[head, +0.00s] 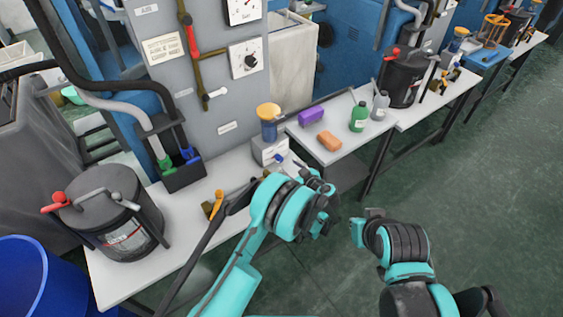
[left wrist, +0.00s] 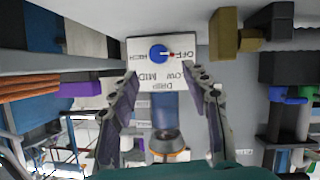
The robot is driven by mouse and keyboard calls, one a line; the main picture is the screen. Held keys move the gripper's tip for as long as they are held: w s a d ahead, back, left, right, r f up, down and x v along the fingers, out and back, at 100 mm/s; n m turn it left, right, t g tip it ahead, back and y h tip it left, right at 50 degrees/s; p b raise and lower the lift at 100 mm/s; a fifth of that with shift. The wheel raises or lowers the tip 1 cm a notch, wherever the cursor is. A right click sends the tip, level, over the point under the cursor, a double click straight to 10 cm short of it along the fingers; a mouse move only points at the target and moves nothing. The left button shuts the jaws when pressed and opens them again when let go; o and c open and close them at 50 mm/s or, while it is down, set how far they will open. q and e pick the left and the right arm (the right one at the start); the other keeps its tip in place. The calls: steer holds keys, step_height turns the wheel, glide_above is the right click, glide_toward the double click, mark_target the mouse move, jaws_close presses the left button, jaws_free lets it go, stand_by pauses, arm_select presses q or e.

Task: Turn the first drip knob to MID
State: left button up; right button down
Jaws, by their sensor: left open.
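The first drip knob (left wrist: 158,53) is a round blue knob on a white label plate (left wrist: 141,77), which looks upside down in the left wrist view. The plate reads DRIP, OFF, LOW, MID and HIGH. The knob's pale mark points toward OFF, beside a small red mark. In the head view the knob (head: 280,159) is on the small white drip box (head: 263,152) with an amber cup above. My left gripper (left wrist: 168,77) is open, its fingers apart on either side of the plate, not touching the knob. My right gripper (head: 362,224) is away over the floor; its jaws are unclear.
A grey lidded pot (head: 105,205) stands on the near bench. A purple block (head: 311,117), an orange sponge (head: 329,141) and a green bottle (head: 358,117) are on the table beyond the drip box. A brass clip (head: 214,204) lies near my left arm. The floor at right is clear.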

mark_target(281, 160)
arm_select(q)
steer(key=shift+w+f, duration=0.2)
steer(key=shift+f, duration=0.2)
steer(key=b+x, duration=0.2)
steer(key=x, duration=0.5)
steer(key=shift+w+a+r+b, duration=0.1)
steer(key=shift+b, duration=0.2)
steer(key=shift+c, duration=0.3)
jaws_close()
